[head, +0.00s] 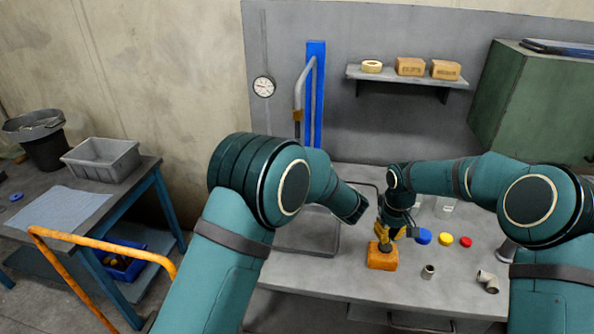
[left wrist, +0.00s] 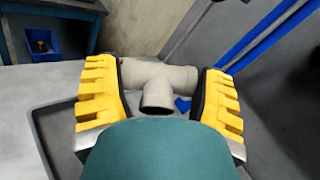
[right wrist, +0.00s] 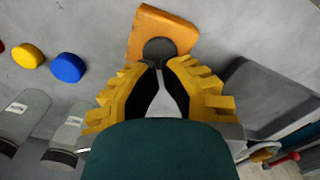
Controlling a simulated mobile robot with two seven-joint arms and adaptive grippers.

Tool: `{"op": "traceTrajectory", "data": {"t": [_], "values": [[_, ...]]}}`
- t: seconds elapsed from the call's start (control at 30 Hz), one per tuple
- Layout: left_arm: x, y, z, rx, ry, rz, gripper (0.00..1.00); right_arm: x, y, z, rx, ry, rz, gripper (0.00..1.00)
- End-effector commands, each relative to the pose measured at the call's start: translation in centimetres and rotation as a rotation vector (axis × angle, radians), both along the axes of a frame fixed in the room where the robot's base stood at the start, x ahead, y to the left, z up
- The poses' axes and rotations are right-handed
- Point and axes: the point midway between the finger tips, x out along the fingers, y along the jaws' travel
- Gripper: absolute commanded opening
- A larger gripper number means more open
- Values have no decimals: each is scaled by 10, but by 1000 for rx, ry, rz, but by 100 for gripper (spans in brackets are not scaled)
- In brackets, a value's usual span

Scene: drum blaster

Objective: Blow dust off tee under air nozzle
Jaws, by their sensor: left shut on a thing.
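A beige-grey pipe tee (left wrist: 158,78) sits between the yellow fingers of my left gripper (left wrist: 160,85), which is shut on it. One tee opening faces the camera. In the head view my left arm hides the held tee. The air nozzle (head: 298,112) hangs from a bent metal pipe on a blue post (head: 316,95) at the back of the bench. How the tee lines up with it cannot be told. My right gripper (right wrist: 161,66) looks shut, its fingertips together at the dark round button (right wrist: 160,50) of an orange block (head: 382,260). Whether they press it is unclear.
A shallow grey tray (head: 300,240) lies on the bench. Blue (head: 424,236), yellow (head: 445,239) and red (head: 466,242) caps lie right of the orange block. A short pipe piece (head: 428,271) and another tee (head: 488,281) lie near the front. A side table (head: 140,180) stands left.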

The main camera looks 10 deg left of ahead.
Motion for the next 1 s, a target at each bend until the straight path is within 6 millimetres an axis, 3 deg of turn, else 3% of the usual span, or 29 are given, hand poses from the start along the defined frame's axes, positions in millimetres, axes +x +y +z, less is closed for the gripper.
{"op": "traceTrajectory", "data": {"t": [1.0], "values": [[0, 0, 1, 1, -2, 1, 28, 0, 0, -10, 0, 0, 0, 0]]}}
